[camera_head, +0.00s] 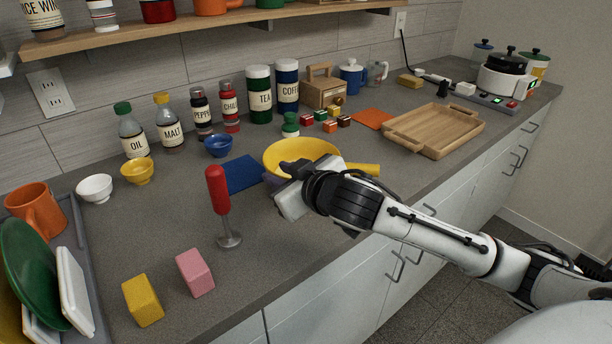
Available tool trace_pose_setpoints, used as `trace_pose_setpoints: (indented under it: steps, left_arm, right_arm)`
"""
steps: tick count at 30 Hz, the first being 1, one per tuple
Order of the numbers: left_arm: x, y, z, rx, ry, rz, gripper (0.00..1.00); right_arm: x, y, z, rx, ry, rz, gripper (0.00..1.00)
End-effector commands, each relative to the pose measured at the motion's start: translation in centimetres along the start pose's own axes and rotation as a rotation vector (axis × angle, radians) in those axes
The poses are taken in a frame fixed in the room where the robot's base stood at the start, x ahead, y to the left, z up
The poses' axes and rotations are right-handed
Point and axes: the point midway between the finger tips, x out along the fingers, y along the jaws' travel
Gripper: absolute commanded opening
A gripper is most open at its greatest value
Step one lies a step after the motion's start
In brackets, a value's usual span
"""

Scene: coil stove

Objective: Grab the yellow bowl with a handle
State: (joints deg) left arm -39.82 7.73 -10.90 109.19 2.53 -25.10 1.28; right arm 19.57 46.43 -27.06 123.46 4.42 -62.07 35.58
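My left gripper is out of view.
A red-handled utensil (218,188) stands left of my gripper. Yellow (142,300) and pink (195,272) blocks lie in front. A blue mat (241,174) lies left of the bowl, a green-capped bottle (290,126) behind it, a wooden tray (434,130) to the right.

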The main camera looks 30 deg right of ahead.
Motion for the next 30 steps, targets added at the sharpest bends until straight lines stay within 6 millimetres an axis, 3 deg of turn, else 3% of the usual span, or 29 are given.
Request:
trace_pose_setpoints:
  steps: [6, 13, 14, 18, 30]
  left_arm:
    - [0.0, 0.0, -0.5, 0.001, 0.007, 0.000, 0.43]
    - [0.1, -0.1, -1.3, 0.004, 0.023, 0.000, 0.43]
    - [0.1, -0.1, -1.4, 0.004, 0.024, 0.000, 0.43]
    - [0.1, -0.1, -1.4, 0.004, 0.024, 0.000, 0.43]
    - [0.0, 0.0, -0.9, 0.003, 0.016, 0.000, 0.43]
  right_arm:
    - [2.5, 0.0, -0.1, 0.000, 0.001, 0.001, 0.25]
    - [2.7, 0.0, 0.0, 0.000, 0.001, 0.000, 0.25]
    - [2.7, 0.0, 0.0, 0.000, 0.001, 0.000, 0.23]
    - [2.7, 0.0, 0.0, 0.000, 0.000, 0.000, 0.00]
    - [2.7, -0.1, 0.1, 0.001, -0.003, -0.001, 0.00]
